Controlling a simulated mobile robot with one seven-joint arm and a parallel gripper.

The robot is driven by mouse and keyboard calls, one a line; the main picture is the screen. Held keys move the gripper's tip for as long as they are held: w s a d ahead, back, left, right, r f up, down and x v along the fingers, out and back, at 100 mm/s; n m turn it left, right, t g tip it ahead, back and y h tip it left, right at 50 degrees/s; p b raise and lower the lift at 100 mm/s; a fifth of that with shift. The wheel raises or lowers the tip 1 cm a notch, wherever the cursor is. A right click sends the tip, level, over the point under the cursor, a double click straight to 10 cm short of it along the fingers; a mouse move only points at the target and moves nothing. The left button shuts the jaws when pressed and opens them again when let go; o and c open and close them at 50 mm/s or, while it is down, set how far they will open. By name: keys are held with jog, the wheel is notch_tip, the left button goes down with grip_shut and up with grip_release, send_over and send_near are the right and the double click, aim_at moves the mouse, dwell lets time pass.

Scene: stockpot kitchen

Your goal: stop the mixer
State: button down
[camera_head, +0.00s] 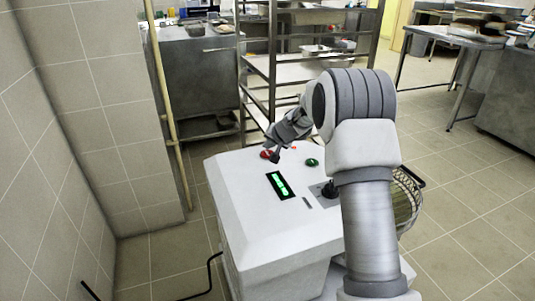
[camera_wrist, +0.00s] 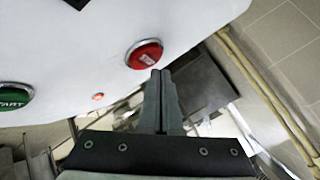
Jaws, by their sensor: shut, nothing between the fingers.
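The mixer (camera_head: 240,215) is a white machine with a sloped top panel. A red button (camera_head: 265,154) sits near the panel's far edge, and it also shows in the wrist view (camera_wrist: 143,53). A green button (camera_head: 312,162) is to its right; in the wrist view the green button (camera_wrist: 14,97) reads START. A small red light (camera_wrist: 98,96) glows between them. A display (camera_head: 283,186) shows lit green marks. My gripper (camera_head: 275,160) is shut and empty. Its fingertips (camera_wrist: 160,74) are right by the red button; I cannot tell whether they touch it.
A black lever (camera_head: 329,188) stands on the panel's right side, beside my arm. A wire guard (camera_head: 407,205) is at the mixer's right. A metal rack (camera_head: 272,75) stands behind, a tiled wall (camera_head: 95,100) is at left. Open floor (camera_head: 450,215) lies at right.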

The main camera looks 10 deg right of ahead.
aim_at(268, 155)
jog(key=shift+f+b, duration=0.5)
jog(key=shift+b, duration=0.15)
jog(key=shift+f+b, duration=0.4)
jog(key=shift+b, duration=0.1)
dwell(0.6)
dwell(0.3)
jog(key=shift+r+p, duration=0.6)
jog(key=shift+r, duration=0.25)
jog(key=shift+r+p, duration=1.9)
jog(key=shift+r, duration=0.65)
